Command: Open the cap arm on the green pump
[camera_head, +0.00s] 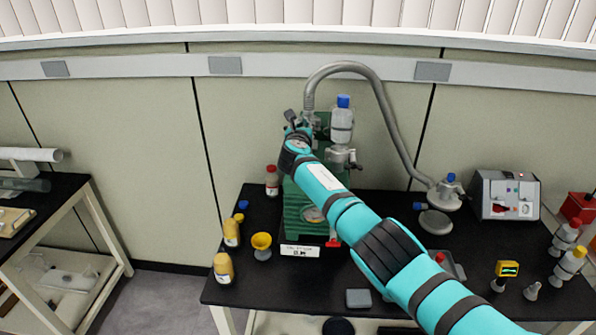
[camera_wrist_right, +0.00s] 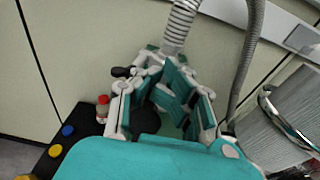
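The green pump (camera_head: 300,210) stands at the back of the black table, with a gauge low on its front. My right arm reaches across it and hides much of its top and front. My right gripper (camera_head: 294,127) is at the pump's upper left; it also shows in the right wrist view (camera_wrist_right: 163,62), close below the ribbed hose. Its fingers lean toward each other there; whether they hold anything is unclear. A small dark piece sticks up by the fingers, and I cannot tell whether it is the cap arm. My left gripper is out of view.
A grey hose (camera_head: 375,78) arches from the pump to the right. A blue-capped clear bottle (camera_head: 342,122) is close right of the gripper. Yellow bottles (camera_head: 223,267), a yellow funnel (camera_head: 262,241) and a red-capped bottle (camera_head: 272,182) stand left. A grey device (camera_head: 505,196) stands right.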

